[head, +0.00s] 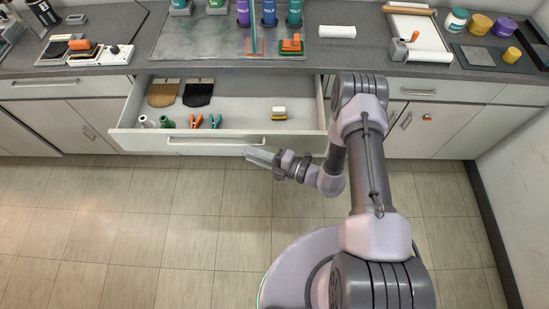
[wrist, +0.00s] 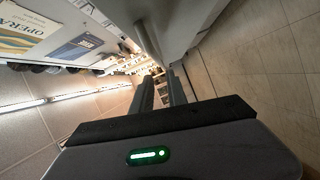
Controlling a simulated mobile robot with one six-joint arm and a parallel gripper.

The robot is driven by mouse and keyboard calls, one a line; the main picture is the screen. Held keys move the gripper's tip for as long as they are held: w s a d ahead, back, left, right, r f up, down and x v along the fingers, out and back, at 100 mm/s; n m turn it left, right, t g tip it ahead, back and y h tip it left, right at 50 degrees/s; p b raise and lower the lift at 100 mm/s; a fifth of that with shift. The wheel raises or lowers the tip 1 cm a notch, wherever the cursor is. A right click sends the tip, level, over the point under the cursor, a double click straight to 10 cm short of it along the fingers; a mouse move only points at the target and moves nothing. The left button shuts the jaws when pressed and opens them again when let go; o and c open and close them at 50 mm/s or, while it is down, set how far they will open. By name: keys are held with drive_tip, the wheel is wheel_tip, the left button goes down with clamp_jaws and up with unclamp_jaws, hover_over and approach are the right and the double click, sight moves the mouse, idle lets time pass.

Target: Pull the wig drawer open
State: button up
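The wide middle drawer (head: 145,134) is pulled out from under the counter in the head view. Brown (head: 164,93) and black (head: 198,93) fan-shaped hairpieces lie at its back left. Its long bar handle (head: 216,140) runs along the front. My gripper (head: 250,154) is at the handle's right end, in front of the drawer face; whether it touches the handle I cannot tell. In the wrist view my gripper (wrist: 163,88) shows two fingers apart with a gap between them and nothing clearly held.
The counter (head: 330,58) above carries bottles and tools. The tiled floor (head: 150,210) in front is clear at the left.

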drive_tip(key=p+v, duration=0.1)
drive_tip(key=v, duration=0.6)
drive_tip(key=shift+d, duration=0.2)
drive_tip(key=s+a+r+n+g+h, duration=0.1)
drive_tip(key=s+r+n+g, duration=0.1)
drive_tip(key=r+n+g, duration=0.55)
drive_tip(key=s+a+r+n+g+h, duration=0.1)
drive_tip(key=a+r+n+g, duration=0.1)
drive_tip(key=r+n, duration=0.95)
drive_tip(key=s+d+r+n+t+h, duration=0.3)
drive_tip(key=s+d+r+n+h, duration=0.2)
drive_tip(key=r+n, duration=0.4)
drive_tip(key=s+d+r+n+t+h, duration=0.4)
drive_tip(key=s+d+r+n+h, duration=0.1)
drive_tip(key=r+n, duration=0.4)
drive_tip(key=shift+s+r+n+h, duration=0.4)
drive_tip(key=shift+s+n+h, duration=0.3)
drive_tip(key=shift+s+n, duration=0.4)
